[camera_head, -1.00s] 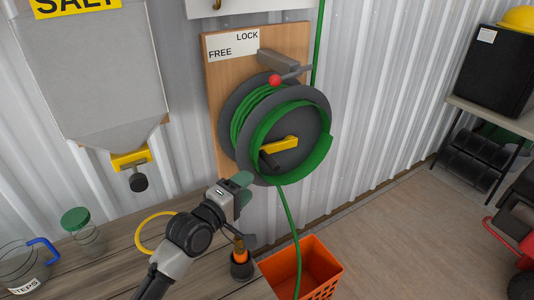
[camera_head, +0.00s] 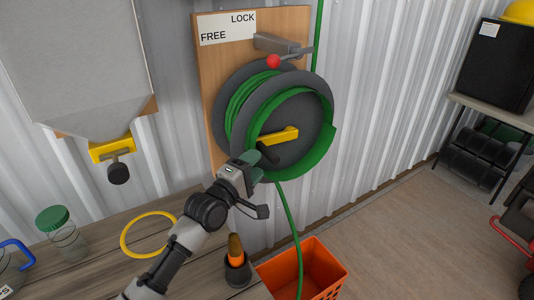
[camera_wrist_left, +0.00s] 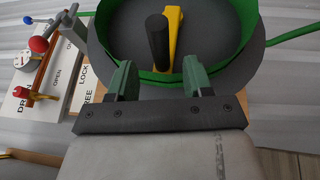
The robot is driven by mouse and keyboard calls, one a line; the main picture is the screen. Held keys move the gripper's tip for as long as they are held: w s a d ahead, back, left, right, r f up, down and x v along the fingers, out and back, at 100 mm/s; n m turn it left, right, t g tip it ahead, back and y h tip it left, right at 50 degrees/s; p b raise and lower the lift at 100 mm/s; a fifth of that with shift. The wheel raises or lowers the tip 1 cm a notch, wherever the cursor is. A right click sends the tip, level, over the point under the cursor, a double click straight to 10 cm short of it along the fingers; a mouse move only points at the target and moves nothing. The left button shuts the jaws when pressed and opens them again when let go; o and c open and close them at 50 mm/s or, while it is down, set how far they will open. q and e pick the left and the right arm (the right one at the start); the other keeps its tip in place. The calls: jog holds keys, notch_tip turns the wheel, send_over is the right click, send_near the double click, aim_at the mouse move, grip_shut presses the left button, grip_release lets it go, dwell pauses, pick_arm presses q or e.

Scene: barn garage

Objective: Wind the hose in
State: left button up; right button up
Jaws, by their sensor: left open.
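The hose reel (camera_head: 305,95) is a grey drum on a wooden board, with green hose (camera_head: 290,215) coiled on it and running down into an orange basket. A yellow crank (camera_head: 280,139) with a black handle (camera_head: 267,153) is on its front; the handle (camera_wrist_left: 157,42) also shows in the left wrist view. My left gripper (camera_head: 247,162) is just short of the handle. In the left wrist view its fingers (camera_wrist_left: 160,80) are open, and the handle stands ahead of the gap, not gripped. A lever with a red ball (camera_head: 273,61) is below the LOCK/FREE sign (camera_head: 229,27). My right gripper is not in view.
The orange basket (camera_head: 329,265) stands below the reel. A workbench (camera_head: 95,262) at lower left holds a yellow ring (camera_head: 149,234), a green-lidded jar (camera_head: 61,232) and an orange-tipped item in a dark holder (camera_head: 237,262). A hopper with a yellow valve (camera_head: 112,149) hangs left.

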aim_at(267, 153)
pick_arm(q)
jog(key=x, duration=0.6)
jog(key=shift+c, duration=0.3)
jog(key=shift+s, duration=0.1)
grip_shut()
